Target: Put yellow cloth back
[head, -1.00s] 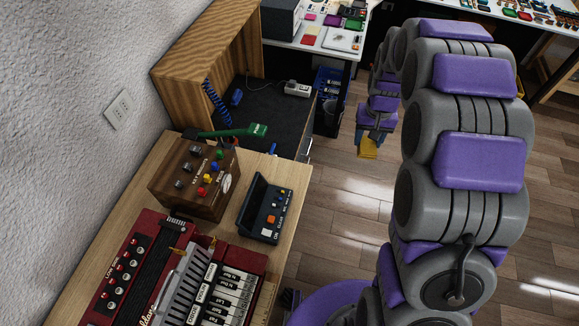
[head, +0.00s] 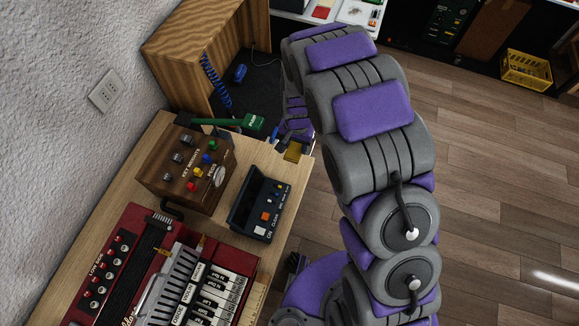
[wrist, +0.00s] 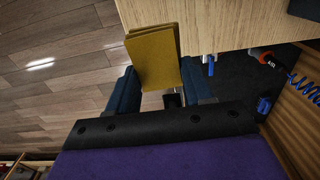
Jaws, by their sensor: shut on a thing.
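The yellow cloth (wrist: 155,58) is a folded, flat mustard piece between my gripper's (wrist: 160,85) two dark blue fingers in the wrist view. My gripper is shut on it. In the head view a small part of the cloth (head: 293,151) shows below my gripper (head: 295,138), close to the far right corner of the wooden desk. In the wrist view the cloth's upper end is beside the desk edge; whether it touches the desk cannot be told.
The desk (head: 150,140) holds a wooden knob box (head: 185,170), a dark button unit (head: 262,200), a green-handled tool (head: 235,122) and a red accordion (head: 130,235). An open wooden cabinet (head: 195,50) stands behind.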

